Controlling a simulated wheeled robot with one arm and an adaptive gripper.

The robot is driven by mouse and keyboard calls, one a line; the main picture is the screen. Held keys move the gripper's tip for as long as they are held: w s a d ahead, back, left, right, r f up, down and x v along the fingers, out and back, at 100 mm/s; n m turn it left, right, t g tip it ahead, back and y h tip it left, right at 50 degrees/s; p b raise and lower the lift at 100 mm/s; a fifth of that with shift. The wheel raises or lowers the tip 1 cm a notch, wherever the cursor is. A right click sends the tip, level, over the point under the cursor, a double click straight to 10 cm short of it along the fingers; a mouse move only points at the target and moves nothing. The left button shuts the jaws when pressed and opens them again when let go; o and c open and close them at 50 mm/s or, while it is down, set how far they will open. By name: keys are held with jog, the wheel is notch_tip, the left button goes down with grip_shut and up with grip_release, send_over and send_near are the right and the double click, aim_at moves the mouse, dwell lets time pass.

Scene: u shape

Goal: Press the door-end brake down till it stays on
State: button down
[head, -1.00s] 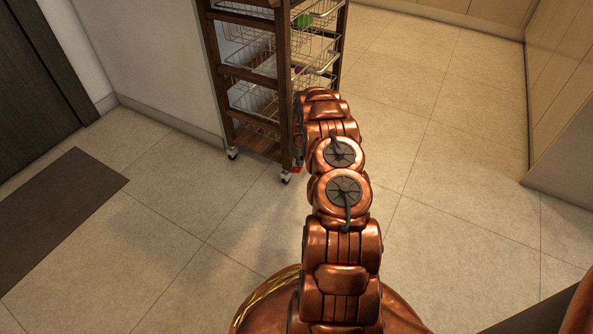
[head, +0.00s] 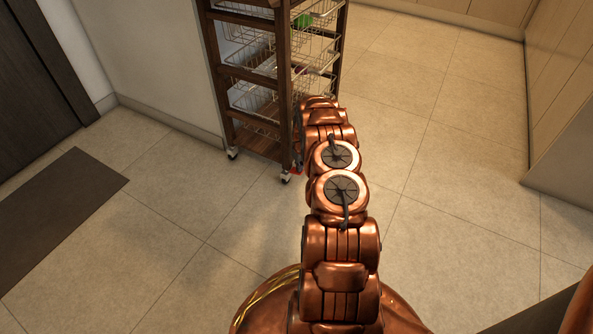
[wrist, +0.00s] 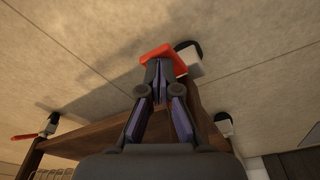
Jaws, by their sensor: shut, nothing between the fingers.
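The red brake pedal (wrist: 160,52) at the door end sits beside a caster (wrist: 190,58) of the wooden trolley in the wrist view. In the head view only a sliver of this red brake (head: 299,169) shows beside my arm. My gripper (wrist: 159,72) is shut and empty, and its fingertips overlap the pedal's edge in the wrist view. They look to be at or against it; contact and how far the pedal is tilted I cannot tell. My gripper is hidden behind my arm in the head view.
The wooden trolley (head: 250,72) with wire baskets stands against a wall end. A second red pedal (wrist: 24,136) shows at its other end in the wrist view. A dark mat (head: 60,220) lies by the door (head: 35,80). The tiled floor (head: 430,200) to the right is clear.

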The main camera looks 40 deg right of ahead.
jog(key=shift+f, duration=1.25)
jog(key=shift+r, duration=0.15)
jog(key=shift+r+p, duration=1.85)
jog(key=shift+r, duration=2.6)
